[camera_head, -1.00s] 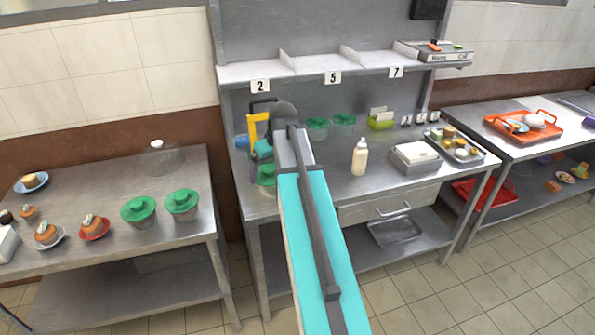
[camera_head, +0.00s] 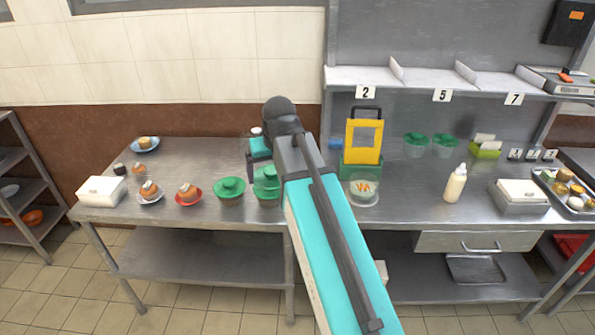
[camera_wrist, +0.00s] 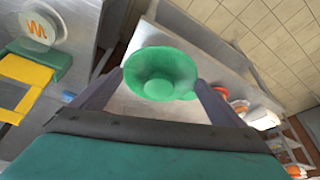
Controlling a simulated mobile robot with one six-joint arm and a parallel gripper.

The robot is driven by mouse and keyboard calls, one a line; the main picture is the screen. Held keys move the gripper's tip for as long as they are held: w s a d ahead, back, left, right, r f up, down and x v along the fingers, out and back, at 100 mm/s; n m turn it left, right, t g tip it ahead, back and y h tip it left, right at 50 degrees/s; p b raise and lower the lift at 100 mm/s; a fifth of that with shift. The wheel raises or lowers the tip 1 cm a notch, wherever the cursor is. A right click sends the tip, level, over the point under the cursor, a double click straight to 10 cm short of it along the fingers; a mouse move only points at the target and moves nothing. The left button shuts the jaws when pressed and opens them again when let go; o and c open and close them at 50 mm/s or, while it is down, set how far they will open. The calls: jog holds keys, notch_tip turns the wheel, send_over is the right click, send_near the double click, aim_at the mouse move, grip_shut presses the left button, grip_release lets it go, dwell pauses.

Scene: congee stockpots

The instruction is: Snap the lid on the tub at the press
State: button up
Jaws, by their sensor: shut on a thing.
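My gripper (camera_wrist: 157,97) is shut on a green round lid (camera_wrist: 160,72), held between its two fingers with a round raised centre showing. In the head view my gripper (camera_head: 262,160) is at the right end of the left table, left of the press. The press (camera_head: 363,140) has a yellow frame and a green base. A clear round tub (camera_head: 363,196) with an orange squiggle inside stands just in front of it, with no green lid on it. The tub also shows in the wrist view (camera_wrist: 37,30), left of the lid. The held lid is hard to separate from a green-lidded tub in the head view.
A squeeze bottle (camera_head: 455,184) and white box (camera_head: 520,195) are to the right. The counter between tub and bottle is clear.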

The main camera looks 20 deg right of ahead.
jog(key=shift+s+a+r, duration=0.1)
jog(key=shift+a+r, duration=0.1)
jog(key=shift+a, duration=0.5)
jog(key=shift+s+a+r, duration=0.1)
jog(key=shift+a+r, duration=0.05)
jog(key=shift+a, duration=0.5)
